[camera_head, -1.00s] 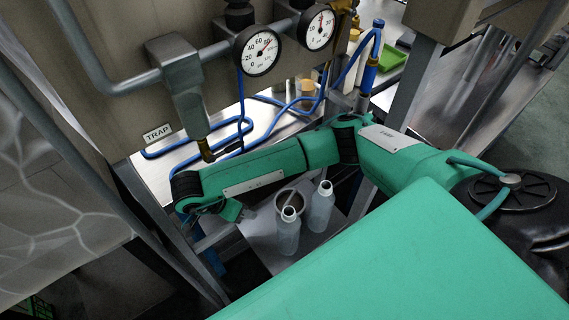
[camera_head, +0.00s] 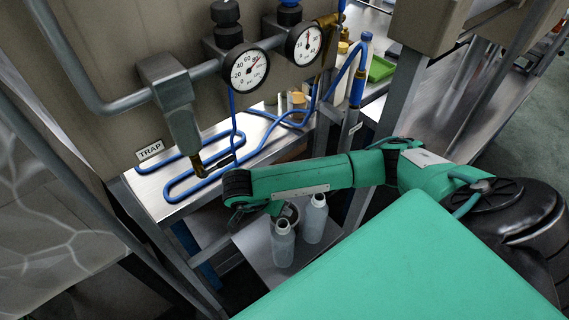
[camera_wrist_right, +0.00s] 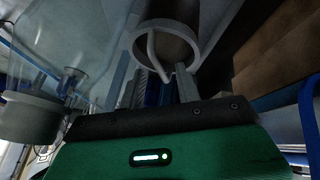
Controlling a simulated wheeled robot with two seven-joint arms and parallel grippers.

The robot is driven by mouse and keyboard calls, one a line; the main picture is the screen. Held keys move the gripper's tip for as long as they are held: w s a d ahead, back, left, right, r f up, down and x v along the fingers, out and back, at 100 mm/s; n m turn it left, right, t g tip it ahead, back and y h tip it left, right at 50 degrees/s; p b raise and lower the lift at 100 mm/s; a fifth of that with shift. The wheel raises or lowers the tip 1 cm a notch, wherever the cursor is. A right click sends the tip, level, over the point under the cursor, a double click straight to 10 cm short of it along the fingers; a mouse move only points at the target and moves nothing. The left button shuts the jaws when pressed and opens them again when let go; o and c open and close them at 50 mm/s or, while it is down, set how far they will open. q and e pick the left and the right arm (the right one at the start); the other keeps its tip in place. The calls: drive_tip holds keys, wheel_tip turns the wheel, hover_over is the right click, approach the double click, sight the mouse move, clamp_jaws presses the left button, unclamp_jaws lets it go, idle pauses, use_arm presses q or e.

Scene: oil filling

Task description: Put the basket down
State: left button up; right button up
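The basket is a round grey metal cup with a brownish inside and a thin bent handle. In the wrist view the basket (camera_wrist_right: 166,49) is just beyond my right gripper (camera_wrist_right: 167,86). Its fingers stand apart, with the lower end of the handle between them; I see no firm grip on it. In the head view the basket (camera_head: 291,212) shows only in part, on the low shelf behind two bottles. My right gripper (camera_head: 266,211) is beside it, its fingertips mostly hidden. My left gripper is out of view.
Two clear bottles, one nearer (camera_head: 283,246) and one farther (camera_head: 315,220), stand upright on the low metal shelf (camera_head: 252,243) close to the gripper. Above is a bench with blue tubing (camera_head: 240,160), a pipe trap (camera_head: 180,110) and two gauges. A grey post (camera_head: 350,135) stands behind my arm.

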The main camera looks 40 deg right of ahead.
drive_tip(key=shift+x, duration=0.85)
clamp_jaws()
drive_tip(key=shift+w+r, duration=0.1)
